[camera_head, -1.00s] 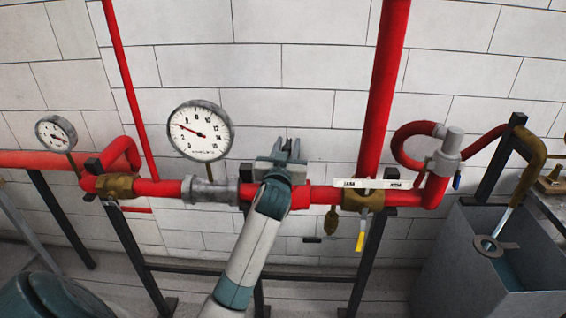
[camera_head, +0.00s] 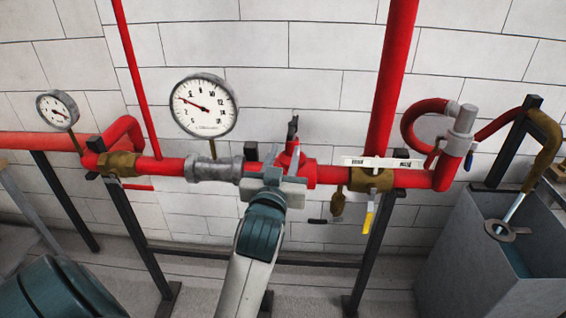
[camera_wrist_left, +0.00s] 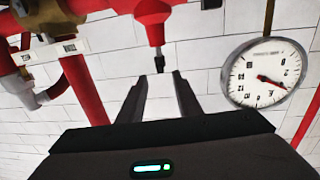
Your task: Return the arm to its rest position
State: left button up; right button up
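My left arm (camera_head: 252,262) reaches up from the bottom middle of the head view. Its left gripper (camera_head: 284,163) is in front of the red horizontal pipe (camera_head: 330,176), just below a red fitting with a dark stem (camera_head: 293,150). In the left wrist view the two dark fingers of the left gripper (camera_wrist_left: 159,86) stand apart with only pale wall between them. The red fitting (camera_wrist_left: 154,28) shows beyond the fingertips, apart from them. The gripper is open and empty. My right gripper is in neither view.
A large gauge (camera_head: 204,105) and a small gauge (camera_head: 57,110) stand above the pipe. A brass valve with a white lever (camera_head: 384,162) is to the right of my gripper. A grey tank (camera_head: 475,275) stands at the lower right. Dark support posts (camera_head: 140,245) hold the pipe.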

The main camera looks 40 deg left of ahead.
pick_arm(q)
jog(key=shift+s+d, duration=0.3)
jog(key=shift+s, duration=0.35)
jog(key=shift+f, duration=0.1)
